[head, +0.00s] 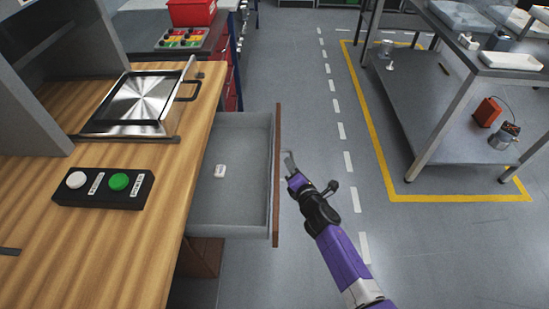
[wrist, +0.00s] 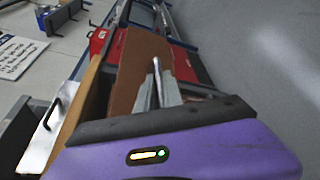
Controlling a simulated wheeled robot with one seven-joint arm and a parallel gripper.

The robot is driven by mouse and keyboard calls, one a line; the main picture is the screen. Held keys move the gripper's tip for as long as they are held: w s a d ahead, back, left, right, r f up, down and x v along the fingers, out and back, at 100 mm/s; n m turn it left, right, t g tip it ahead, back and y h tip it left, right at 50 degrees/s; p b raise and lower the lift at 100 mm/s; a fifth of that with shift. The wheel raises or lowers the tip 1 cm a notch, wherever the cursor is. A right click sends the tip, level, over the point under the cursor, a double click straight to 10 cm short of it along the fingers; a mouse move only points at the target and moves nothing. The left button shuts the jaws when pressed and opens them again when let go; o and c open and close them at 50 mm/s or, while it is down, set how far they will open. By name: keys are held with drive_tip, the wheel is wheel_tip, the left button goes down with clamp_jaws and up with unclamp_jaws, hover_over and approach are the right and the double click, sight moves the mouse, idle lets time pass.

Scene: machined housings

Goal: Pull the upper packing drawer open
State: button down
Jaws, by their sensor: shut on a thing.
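The upper packing drawer (head: 228,200) stands well out from the wooden bench in the head view. Its inside is grey and its front panel (head: 276,180) is brown. A small white item with dark marks (head: 220,171) lies on the drawer floor. My gripper (head: 288,163) is at the outer face of the front panel, and its purple arm reaches in from the lower right. In the wrist view the brown front panel (wrist: 140,70) is ahead, and my gripper (wrist: 157,90) is shut on a metal bar handle (wrist: 157,70). The handle is mostly hidden in the head view.
On the wooden bench top (head: 120,235) are a black box with a white and a green button (head: 103,187) and a metal plate device with a black handle (head: 140,100). A grey steel table (head: 450,90) stands at the right. The floor between is clear.

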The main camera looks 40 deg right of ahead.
drive_tip(key=shift+s+d+f+p, duration=0.1)
drive_tip(key=shift+s+d+p, duration=0.25)
drive_tip(key=shift+s+d, duration=0.3)
drive_tip(key=shift+s+d+p, duration=0.35)
drive_tip(key=shift+s+d, duration=0.05)
drive_tip(key=shift+d, duration=0.3)
drive_tip(key=c, duration=1.5)
unclamp_jaws()
drive_tip(key=v, duration=0.7)
drive_tip(key=shift+s+p, duration=0.35)
drive_tip(key=shift+a, duration=0.1)
